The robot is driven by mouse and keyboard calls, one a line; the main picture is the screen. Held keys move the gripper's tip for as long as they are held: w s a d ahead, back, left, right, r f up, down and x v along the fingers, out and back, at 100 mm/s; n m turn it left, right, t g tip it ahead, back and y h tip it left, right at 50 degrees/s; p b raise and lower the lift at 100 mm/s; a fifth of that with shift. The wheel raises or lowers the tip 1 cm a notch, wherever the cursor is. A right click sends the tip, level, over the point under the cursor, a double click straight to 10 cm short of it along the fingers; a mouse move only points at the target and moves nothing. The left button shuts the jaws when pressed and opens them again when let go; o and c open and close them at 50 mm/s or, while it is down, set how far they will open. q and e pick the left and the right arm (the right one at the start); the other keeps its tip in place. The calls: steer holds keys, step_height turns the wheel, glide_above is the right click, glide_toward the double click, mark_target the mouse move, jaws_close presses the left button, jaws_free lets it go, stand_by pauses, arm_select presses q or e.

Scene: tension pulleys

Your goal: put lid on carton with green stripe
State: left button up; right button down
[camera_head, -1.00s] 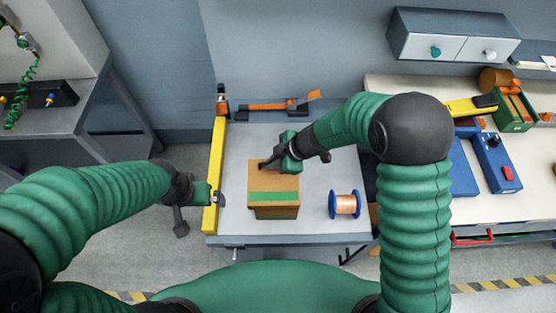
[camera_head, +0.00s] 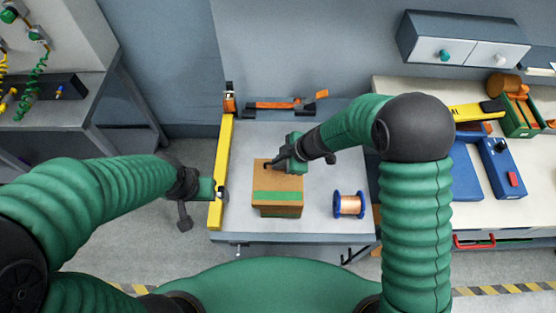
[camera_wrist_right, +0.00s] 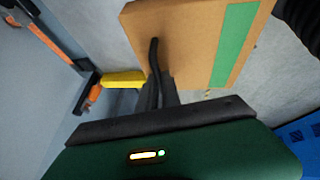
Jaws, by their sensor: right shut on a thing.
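The carton with the green stripe (camera_head: 278,211) stands on the grey table. Its lid (camera_head: 290,183), brown with a green stripe, lies over its top in the head view; whether it is fully seated I cannot tell.
A yellow bar (camera_head: 221,178) runs along the table's left edge. An orange and black clamp (camera_head: 280,105) lies at the back. The table's front left is clear.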

steer(key=shift+d, duration=0.35)
steer(key=shift+d+f, duration=0.1)
steer(key=shift+f, duration=0.1)
steer(key=shift+f+b, duration=0.4)
steer(key=shift+f, duration=0.15)
arm_select(q)
steer(key=shift+d+f, duration=0.2)
steer(key=shift+f, duration=0.15)
steer(key=shift+d, duration=0.15)
arm_select(e)
steer(key=shift+d, duration=0.2)
arm_select(q)
steer(key=shift+f, duration=0.1)
arm_select(e)
steer(key=shift+f, duration=0.2)
steer(key=shift+a+f+b, duration=0.15)
steer(key=shift+f+b, duration=0.15)
steer(key=shift+f, duration=0.35)
arm_select(q)
steer(key=shift+f, duration=0.25)
